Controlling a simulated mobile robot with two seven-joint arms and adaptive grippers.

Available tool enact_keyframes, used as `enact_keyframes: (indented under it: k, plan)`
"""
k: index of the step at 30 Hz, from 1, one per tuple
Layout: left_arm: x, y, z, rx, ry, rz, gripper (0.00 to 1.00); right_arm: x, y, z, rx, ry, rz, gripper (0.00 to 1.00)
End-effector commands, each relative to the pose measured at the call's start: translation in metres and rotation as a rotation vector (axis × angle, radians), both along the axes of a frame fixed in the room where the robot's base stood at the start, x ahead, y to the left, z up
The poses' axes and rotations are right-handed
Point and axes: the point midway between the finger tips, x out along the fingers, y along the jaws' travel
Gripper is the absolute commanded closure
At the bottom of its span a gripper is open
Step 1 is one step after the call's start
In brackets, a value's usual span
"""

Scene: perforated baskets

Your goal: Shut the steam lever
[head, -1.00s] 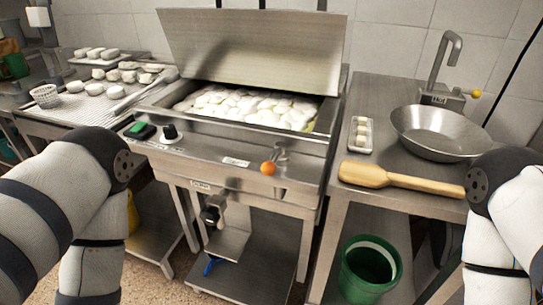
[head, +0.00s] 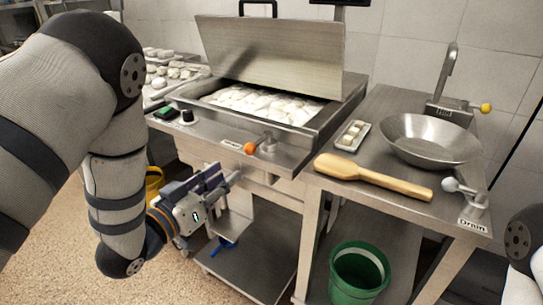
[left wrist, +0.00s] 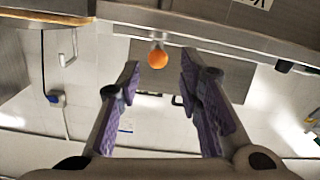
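A lever with an orange knob (head: 249,148) is on the front of the steel steamer (head: 300,145), beside a small label that I cannot read. The knob sits at the left end of a short metal arm. In the left wrist view the orange knob (left wrist: 157,59) shows between the fingertips, beyond them. My left gripper (head: 230,178) is below and left of the knob in the head view, apart from it. Its purple-padded fingers (left wrist: 159,66) are open and empty. Only part of my right arm shows at the right edge; its gripper is out of view.
The steamer's lid (head: 268,55) is raised over white buns. The right counter holds a wooden paddle (head: 370,178), a metal bowl (head: 428,140), a small tray (head: 352,134) and a lever marked Drain (head: 466,188). A green bucket (head: 358,272) stands below.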

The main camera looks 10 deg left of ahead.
Motion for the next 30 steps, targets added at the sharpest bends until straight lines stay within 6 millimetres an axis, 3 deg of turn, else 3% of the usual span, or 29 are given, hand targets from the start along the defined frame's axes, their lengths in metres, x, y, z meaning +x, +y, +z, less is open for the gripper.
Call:
enact_keyframes:
  k: [5, 18, 22, 30]
  plan:
    - [0.012, -0.005, 0.017, -0.017, -0.057, -0.022, 0.67, -0.001, 0.000, -0.002, 0.001, 0.006, 0.001, 0.60]
    - [0.104, -0.039, 0.014, -0.017, -0.051, -0.020, 0.67, -0.014, 0.000, -0.015, 0.001, 0.051, 0.002, 0.60]
    - [0.116, -0.043, 0.015, -0.016, -0.052, -0.019, 0.67, -0.016, 0.000, -0.016, 0.001, 0.055, 0.002, 0.60]
    - [0.118, -0.043, 0.017, -0.017, -0.053, -0.018, 0.67, -0.015, 0.000, -0.016, 0.001, 0.054, 0.002, 0.60]
